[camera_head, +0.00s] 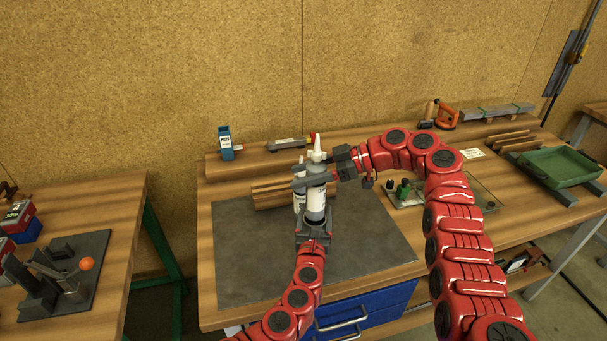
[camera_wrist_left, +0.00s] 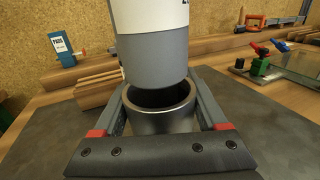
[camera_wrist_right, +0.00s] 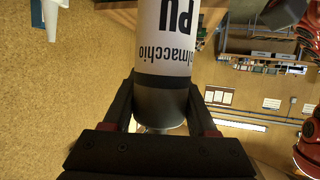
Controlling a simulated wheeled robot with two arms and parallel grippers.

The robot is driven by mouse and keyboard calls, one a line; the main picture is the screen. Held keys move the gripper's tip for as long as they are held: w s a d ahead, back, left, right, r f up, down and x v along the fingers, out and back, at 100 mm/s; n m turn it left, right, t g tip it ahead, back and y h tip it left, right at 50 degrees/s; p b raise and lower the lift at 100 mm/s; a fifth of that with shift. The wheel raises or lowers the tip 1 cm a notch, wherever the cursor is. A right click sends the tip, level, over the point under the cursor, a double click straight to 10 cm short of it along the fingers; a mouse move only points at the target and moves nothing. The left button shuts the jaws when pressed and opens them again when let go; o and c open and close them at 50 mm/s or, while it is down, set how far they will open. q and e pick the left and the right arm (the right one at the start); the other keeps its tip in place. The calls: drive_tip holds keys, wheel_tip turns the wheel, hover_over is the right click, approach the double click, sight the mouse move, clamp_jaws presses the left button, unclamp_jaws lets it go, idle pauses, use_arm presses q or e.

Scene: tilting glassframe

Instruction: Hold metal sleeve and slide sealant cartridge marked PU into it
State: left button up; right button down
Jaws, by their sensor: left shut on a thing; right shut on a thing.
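The sealant cartridge marked PU (camera_wrist_right: 167,40) is white with a grey end band. My right gripper (camera_head: 318,178) is shut around it and holds it upright, nozzle up. The metal sleeve (camera_wrist_left: 160,117) is a short grey ring, upright between the fingers of my left gripper (camera_wrist_left: 160,112), which is shut on it. In the left wrist view the cartridge's lower end (camera_wrist_left: 155,62) is over the sleeve's dark opening and hides its far rim. I cannot tell whether its edge has entered. A second white cartridge (camera_head: 299,200) stands just behind, partly hidden.
A grey mat (camera_head: 255,265) covers the front of the bench. Wooden pieces (camera_head: 270,194) lie behind the sleeve. A blue carton (camera_head: 225,143) stands at the back left. A glass frame with a green clamp (camera_head: 403,190) is to the right, near my right arm.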

wheel_tip(320, 180, down, 12)
drive_tip(key=shift+d+r, duration=0.15)
drive_tip(key=shift+r, duration=0.05)
idle(7.2)
